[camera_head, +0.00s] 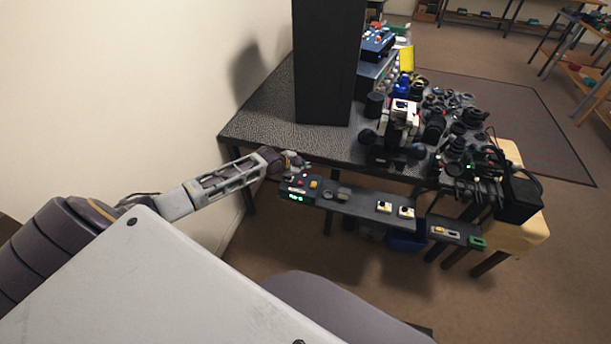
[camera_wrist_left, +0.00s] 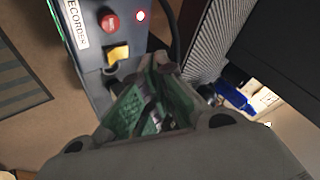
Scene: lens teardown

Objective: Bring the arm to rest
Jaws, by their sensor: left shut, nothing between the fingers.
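My left arm reaches in from the left in the head view. Its gripper (camera_head: 292,163) is at the near left edge of the table, close to a dark control box (camera_head: 299,186). In the left wrist view the gripper's green-padded fingers (camera_wrist_left: 150,105) are shut and empty. The control box (camera_wrist_left: 92,50), labelled "RECORDER", is just past the fingers, with a red button (camera_wrist_left: 110,22) and a yellow switch (camera_wrist_left: 118,55). Whether the fingers touch it, I cannot tell. My right gripper is not in view.
A tall black block (camera_head: 327,65) stands on the dark textured table (camera_head: 262,112). Lenses and camera parts crowd the right side (camera_head: 455,120). A narrow dark panel (camera_head: 365,203) runs along the front. A wall is at the left; open floor (camera_head: 350,265) is in front.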

